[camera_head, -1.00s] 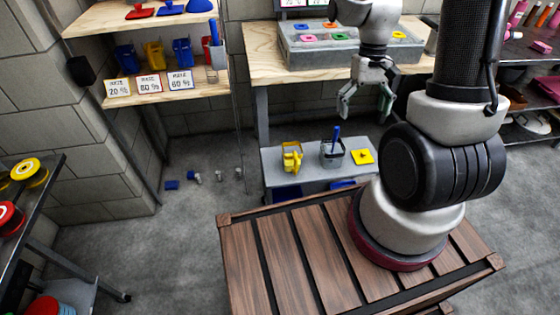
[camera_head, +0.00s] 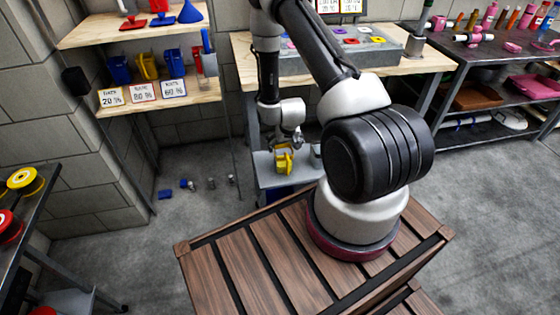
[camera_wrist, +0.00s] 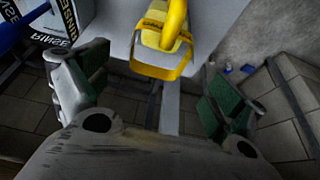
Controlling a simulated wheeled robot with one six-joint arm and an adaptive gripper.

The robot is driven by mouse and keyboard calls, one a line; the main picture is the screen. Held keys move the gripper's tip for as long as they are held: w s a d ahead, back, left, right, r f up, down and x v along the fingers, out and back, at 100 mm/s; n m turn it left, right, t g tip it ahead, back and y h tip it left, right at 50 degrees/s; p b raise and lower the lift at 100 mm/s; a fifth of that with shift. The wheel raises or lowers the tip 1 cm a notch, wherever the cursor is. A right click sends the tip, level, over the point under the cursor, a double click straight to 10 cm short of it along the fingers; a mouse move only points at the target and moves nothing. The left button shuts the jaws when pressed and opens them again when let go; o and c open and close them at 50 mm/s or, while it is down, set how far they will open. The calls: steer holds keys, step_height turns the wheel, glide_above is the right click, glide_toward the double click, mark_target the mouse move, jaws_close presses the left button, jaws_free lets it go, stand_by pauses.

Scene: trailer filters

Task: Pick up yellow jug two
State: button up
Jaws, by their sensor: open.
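A yellow jug (camera_head: 283,158) stands on the low grey shelf (camera_head: 268,177) under the workbench, and the arm partly covers it. In the wrist view the yellow jug (camera_wrist: 166,40) is at the top middle, with its rim and a raised yellow part showing. My gripper (camera_wrist: 157,86) is open and empty, one finger at each side of the view, with the jug beyond and between them. In the head view my gripper (camera_head: 294,138) is close above the jug. Another yellow jug (camera_head: 147,66) stands on the wall shelf; I cannot tell which is number two.
A clear container (camera_head: 316,150) beside the jug is mostly hidden by my arm. A labelled container (camera_wrist: 58,22) reading "RINSE" is near the left finger. The workbench top (camera_head: 243,62) is above the low shelf. Small items (camera_head: 185,184) lie on the floor at left.

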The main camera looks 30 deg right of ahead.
mark_target(285, 160)
steer(key=x, duration=0.7)
steer(key=shift+d, duration=0.15)
steer(key=c, duration=1.1)
